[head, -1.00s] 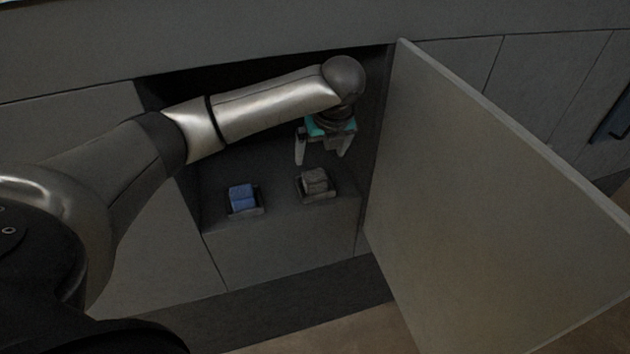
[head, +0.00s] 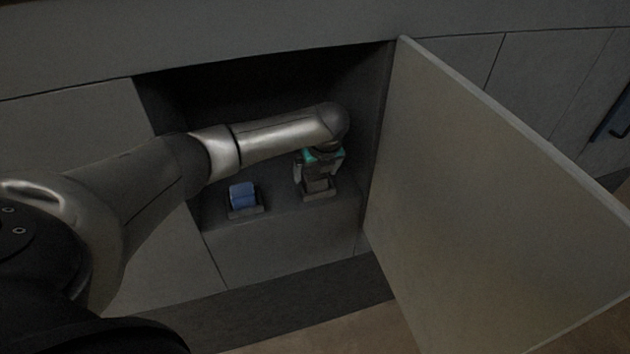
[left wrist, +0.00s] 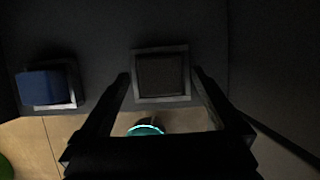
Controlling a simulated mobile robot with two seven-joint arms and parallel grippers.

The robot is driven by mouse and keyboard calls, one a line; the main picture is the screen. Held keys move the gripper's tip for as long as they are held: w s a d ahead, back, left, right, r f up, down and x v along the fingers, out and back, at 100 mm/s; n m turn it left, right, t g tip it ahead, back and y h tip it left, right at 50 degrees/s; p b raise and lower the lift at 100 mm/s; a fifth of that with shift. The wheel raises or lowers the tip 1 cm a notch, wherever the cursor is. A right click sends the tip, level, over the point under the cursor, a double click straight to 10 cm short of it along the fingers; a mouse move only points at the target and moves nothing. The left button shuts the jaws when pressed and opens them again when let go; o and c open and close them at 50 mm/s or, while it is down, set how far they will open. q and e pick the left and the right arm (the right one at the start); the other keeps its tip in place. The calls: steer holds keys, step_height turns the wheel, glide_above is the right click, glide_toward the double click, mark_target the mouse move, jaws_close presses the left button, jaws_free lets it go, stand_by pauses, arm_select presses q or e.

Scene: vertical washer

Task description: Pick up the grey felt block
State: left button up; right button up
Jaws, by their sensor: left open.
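The grey felt block (head: 318,185) sits in a small square tray (head: 320,197) on the cabinet's shelf, at the right. My left gripper (head: 317,180) is open, pointing down, with its fingers to either side of the block. In the left wrist view the block (left wrist: 160,74) lies between the two fingertips (left wrist: 160,77), inside the tray's pale rim. Whether the fingers touch it I cannot tell. My right gripper is not in view.
A blue block (head: 242,194) sits in a second tray (head: 245,213) to the left on the same shelf. An open door panel (head: 480,200) stands close on the right. Cabinet walls and top enclose the shelf.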

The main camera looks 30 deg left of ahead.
arm_select(q)
steer(key=shift+f, duration=0.2)
steer(key=shift+c, duration=0.2)
steer(key=c, duration=1.3)
steer(key=shift+a+r, duration=0.1)
steer(key=shift+r, duration=0.05)
